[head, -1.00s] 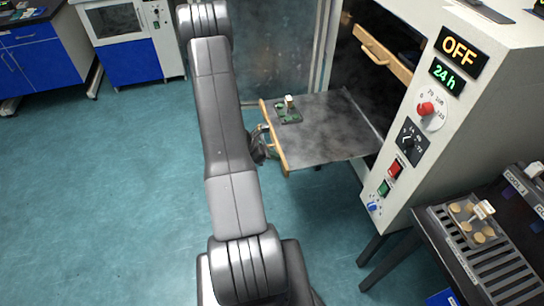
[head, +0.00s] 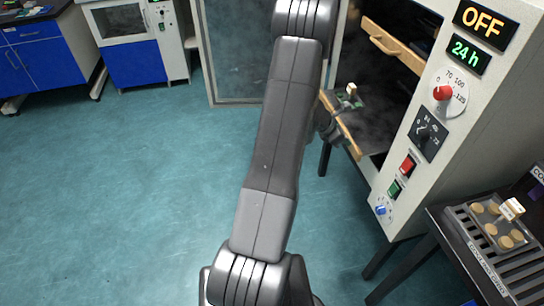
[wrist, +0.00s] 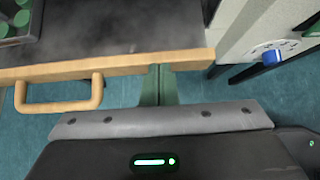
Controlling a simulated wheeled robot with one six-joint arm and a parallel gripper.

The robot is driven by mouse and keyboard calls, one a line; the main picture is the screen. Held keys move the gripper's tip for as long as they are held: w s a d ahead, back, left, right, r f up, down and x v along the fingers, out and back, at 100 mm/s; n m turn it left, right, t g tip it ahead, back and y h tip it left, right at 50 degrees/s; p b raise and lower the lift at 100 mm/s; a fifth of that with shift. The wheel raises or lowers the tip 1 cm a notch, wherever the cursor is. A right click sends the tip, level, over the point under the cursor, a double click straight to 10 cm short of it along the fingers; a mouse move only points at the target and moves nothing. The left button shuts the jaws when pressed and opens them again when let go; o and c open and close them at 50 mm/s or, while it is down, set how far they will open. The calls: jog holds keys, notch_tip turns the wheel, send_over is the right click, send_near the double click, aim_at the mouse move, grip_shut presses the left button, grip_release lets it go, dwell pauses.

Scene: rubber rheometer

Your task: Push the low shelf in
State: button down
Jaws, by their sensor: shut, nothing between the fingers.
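The low shelf (head: 377,128) is a dark grey plate with a wooden front edge (head: 347,133), part-way out of the oven cabinet. In the wrist view its grey top (wrist: 130,25) and wooden front (wrist: 130,62) show, with a looped wooden handle (wrist: 60,106) at left. My gripper (head: 330,124) is at the shelf front, partly hidden behind my arm in the head view. In the wrist view its green fingers (wrist: 159,75) are together, empty, and reach the wooden front right of the handle; they appear to touch it.
A green holder (head: 350,98) with a small pale block stands on the shelf. An upper shelf with a wooden front (head: 392,45) is above. The control panel with an OFF sign (head: 486,25) is right. A side table (head: 480,240) holds a tray of discs. Floor at left is clear.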

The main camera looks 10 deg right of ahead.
send_near(389, 137)
jog(key=x, duration=0.5)
jog(key=shift+a+f+p, duration=0.1)
jog(key=shift+f+p, duration=0.2)
jog(key=shift+f, duration=0.1)
jog(key=shift+r, duration=0.1)
jog(key=shift+d, duration=0.2)
